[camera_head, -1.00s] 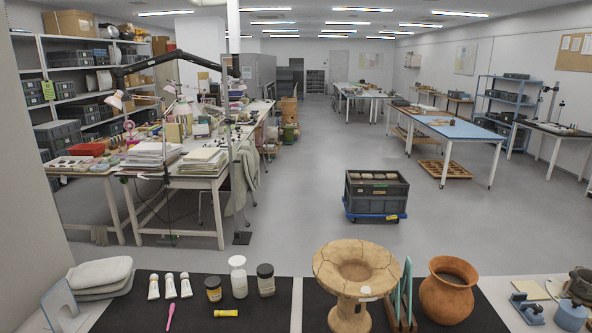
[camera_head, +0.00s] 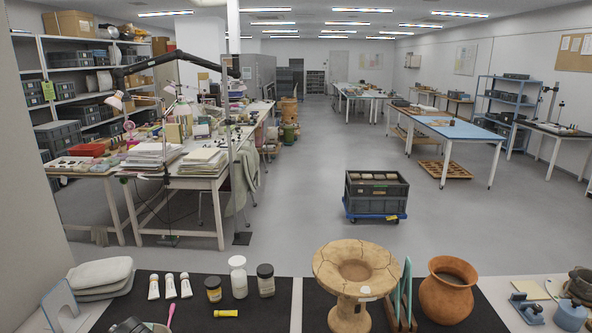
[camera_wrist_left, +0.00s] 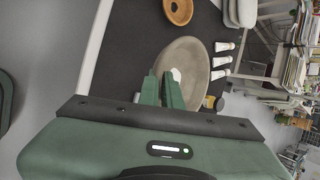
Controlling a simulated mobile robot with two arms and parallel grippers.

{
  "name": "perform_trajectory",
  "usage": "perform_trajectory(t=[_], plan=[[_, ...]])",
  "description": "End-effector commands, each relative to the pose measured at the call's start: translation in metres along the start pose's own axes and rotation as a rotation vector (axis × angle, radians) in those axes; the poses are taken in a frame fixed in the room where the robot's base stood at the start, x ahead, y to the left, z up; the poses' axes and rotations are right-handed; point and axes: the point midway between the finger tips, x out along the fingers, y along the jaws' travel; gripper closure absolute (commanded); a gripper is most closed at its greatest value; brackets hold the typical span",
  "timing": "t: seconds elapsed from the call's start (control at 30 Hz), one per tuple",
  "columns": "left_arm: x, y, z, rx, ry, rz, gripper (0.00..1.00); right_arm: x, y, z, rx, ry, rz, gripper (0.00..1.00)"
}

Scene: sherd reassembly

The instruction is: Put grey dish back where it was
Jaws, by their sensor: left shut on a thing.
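The grey dish (camera_wrist_left: 193,60) is a shallow oval-looking bowl in the left wrist view, over the dark mat (camera_wrist_left: 125,50). My left gripper (camera_wrist_left: 163,88) is shut on its near rim. A small white patch shows on the dish beside the fingertips. In the head view only a dark part of my left gripper (camera_head: 130,326) and a sliver of the dish (camera_head: 158,328) show at the bottom edge. I cannot tell whether the dish touches the mat. My right gripper is not in view.
White tubes (camera_head: 170,287), jars (camera_head: 238,276) and a yellow tube (camera_head: 226,313) stand or lie on the mat. Grey pads (camera_head: 100,278) are stacked at left. A cracked pedestal bowl (camera_head: 352,275) and an orange pot (camera_head: 447,290) stand at right.

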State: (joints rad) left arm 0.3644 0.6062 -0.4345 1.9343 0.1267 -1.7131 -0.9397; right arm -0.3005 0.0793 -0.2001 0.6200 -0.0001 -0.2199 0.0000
Motion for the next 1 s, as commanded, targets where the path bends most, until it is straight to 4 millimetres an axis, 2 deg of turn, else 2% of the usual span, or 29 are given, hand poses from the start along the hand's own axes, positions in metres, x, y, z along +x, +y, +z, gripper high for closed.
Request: perform_trajectory(t=[0.13,0.3,0.4,0.47,0.63,0.7,0.77,0.9,1.0], plan=[[-0.017,-0.010,-0.054,-0.019,-0.012,-0.003,1.00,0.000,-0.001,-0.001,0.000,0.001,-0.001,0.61],[-0.043,-0.005,-0.108,-0.071,-0.049,0.014,1.00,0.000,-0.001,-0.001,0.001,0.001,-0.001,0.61],[-0.061,0.005,-0.134,-0.124,-0.086,0.033,1.00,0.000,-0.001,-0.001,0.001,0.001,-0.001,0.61],[-0.072,0.012,-0.143,-0.168,-0.116,0.048,1.00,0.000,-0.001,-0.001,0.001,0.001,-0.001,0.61],[-0.093,0.032,-0.151,-0.293,-0.198,0.089,1.00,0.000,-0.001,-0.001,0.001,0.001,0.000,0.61],[-0.103,0.044,-0.147,-0.379,-0.253,0.122,1.00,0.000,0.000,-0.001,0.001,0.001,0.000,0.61],[-0.112,0.056,-0.139,-0.469,-0.312,0.155,1.00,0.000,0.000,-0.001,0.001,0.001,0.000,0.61],[-0.132,0.076,-0.109,-0.688,-0.451,0.239,1.00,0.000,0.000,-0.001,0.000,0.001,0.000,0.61],[-0.144,0.084,-0.088,-0.818,-0.535,0.285,1.00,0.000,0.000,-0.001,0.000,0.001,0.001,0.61]])
